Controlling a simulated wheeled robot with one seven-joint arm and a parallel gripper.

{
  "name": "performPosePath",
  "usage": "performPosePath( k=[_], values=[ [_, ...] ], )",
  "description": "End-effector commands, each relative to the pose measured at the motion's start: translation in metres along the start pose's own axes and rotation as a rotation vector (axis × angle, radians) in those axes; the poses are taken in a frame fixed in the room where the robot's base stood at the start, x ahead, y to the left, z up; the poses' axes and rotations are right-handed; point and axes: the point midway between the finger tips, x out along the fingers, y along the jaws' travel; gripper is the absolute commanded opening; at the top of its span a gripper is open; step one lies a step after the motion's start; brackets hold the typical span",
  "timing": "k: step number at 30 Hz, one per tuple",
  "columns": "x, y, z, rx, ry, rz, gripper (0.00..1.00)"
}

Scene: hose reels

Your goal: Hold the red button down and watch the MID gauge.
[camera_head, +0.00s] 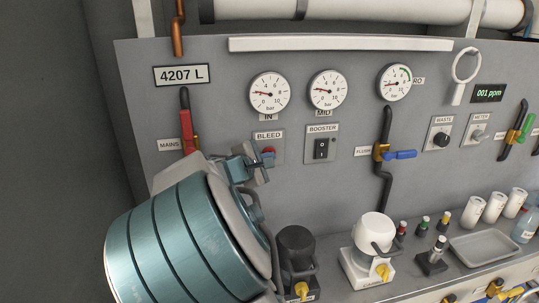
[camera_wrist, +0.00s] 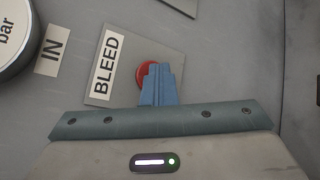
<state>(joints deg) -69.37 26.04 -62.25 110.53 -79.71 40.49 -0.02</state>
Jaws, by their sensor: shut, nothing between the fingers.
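The red button (camera_head: 268,152) sits on the panel marked BLEED, below the IN gauge (camera_head: 269,92). In the wrist view the button (camera_wrist: 146,72) is partly hidden by my gripper (camera_wrist: 157,72). My gripper is shut and empty, its fingertips at the button; I cannot tell whether they touch it or how far it is pushed in. In the head view my gripper (camera_head: 262,160) reaches the button from the lower left. The MID gauge (camera_head: 327,92) is to the right of the IN gauge. Its needle points left, to the low part of the scale.
The BOOSTER switch (camera_head: 321,148) is right of the button. A red-handled MAINS valve (camera_head: 187,132) is to the left. A blue-handled valve (camera_head: 400,155) is further right. A white-topped canister (camera_head: 372,230) and a dark one (camera_head: 296,248) stand on the counter below.

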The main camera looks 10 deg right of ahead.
Motion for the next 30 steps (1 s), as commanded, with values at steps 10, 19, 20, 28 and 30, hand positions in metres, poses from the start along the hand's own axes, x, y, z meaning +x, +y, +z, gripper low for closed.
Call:
performPosePath(
  k=[10, 19, 20, 28, 30],
  values=[
    [-0.001, 0.000, 0.000, 0.000, 0.001, 0.000, 0.00],
    [-0.011, -0.009, 0.007, 0.000, 0.002, 0.000, 0.00],
    [-0.012, -0.009, 0.008, 0.000, 0.003, 0.000, 0.00],
    [-0.013, -0.010, 0.009, 0.000, 0.000, 0.000, 0.00],
    [-0.013, -0.010, 0.010, 0.000, 0.000, 0.000, 0.00]
  ],
)
